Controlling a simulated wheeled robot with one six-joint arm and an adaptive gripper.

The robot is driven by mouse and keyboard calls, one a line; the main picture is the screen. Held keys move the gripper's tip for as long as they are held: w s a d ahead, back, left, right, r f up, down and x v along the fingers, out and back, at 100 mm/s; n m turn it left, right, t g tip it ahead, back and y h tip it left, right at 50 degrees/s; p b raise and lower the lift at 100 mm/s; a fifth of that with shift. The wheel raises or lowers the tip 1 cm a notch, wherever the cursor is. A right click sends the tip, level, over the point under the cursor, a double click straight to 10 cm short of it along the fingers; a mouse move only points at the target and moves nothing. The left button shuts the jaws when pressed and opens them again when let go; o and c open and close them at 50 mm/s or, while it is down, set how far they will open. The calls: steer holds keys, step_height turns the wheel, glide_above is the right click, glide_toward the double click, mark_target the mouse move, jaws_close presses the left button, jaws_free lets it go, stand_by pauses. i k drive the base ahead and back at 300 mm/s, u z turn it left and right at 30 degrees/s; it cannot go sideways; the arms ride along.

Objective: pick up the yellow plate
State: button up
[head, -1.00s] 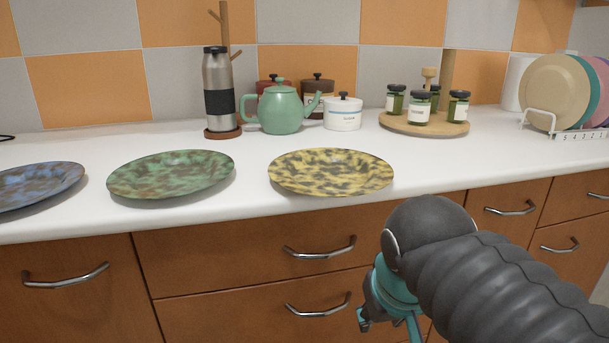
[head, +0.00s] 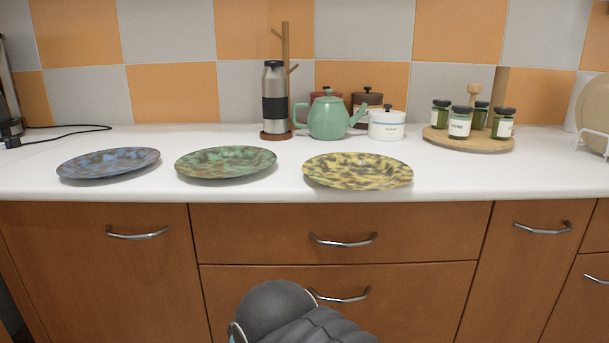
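The yellow plate (head: 358,171) has dark mottled spots and lies flat on the white counter near its front edge. It is the rightmost of three plates in a row. Part of my arm shows at the bottom of the head view, below the counter and in front of the drawers. My gripper is out of view, so its fingers are hidden from me. Nothing touches the yellow plate from above.
A green plate (head: 226,162) and a blue plate (head: 109,163) lie to the left. Behind stand a steel flask (head: 274,95), a green teapot (head: 328,117), a white canister (head: 387,124) and a round wooden tray (head: 468,143) with jars. Drawer handles (head: 343,241) stick out below the counter.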

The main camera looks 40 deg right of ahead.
mark_target(351, 170)
steer(key=u, duration=0.1)
steer(key=k, duration=1.15)
steer(key=z, duration=1.25)
